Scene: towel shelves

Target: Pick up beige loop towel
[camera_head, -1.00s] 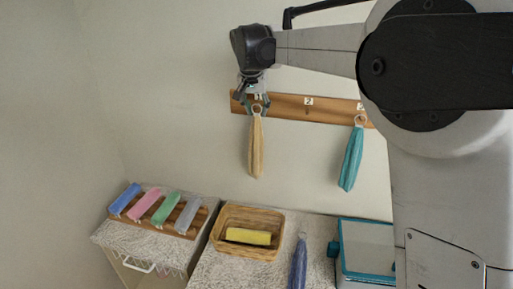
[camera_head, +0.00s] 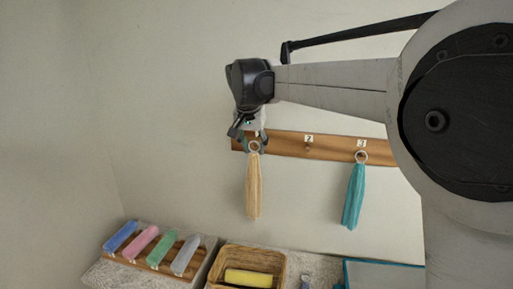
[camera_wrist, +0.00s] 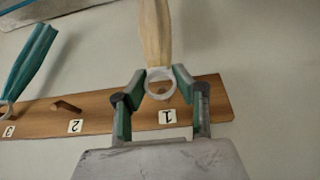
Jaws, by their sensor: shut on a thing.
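The beige loop towel (camera_head: 253,190) hangs down from its white ring (camera_head: 254,147) at the left end of the wooden peg board, by label 1. My gripper (camera_head: 253,140) is at the ring. In the wrist view the green-padded fingers of my gripper (camera_wrist: 160,79) close on the white ring (camera_wrist: 150,93) from both sides, with the beige towel (camera_wrist: 155,35) extending away beyond them. The peg by label 1 shows close to the ring; whether the ring is still around it I cannot tell.
The wooden peg board (camera_head: 285,143) has a bare middle peg (camera_head: 308,149). A teal loop towel (camera_head: 354,195) hangs at label 3, right of my gripper. Below are a rack with several rolled towels (camera_head: 150,250), and a basket (camera_head: 225,262) holding a yellow towel.

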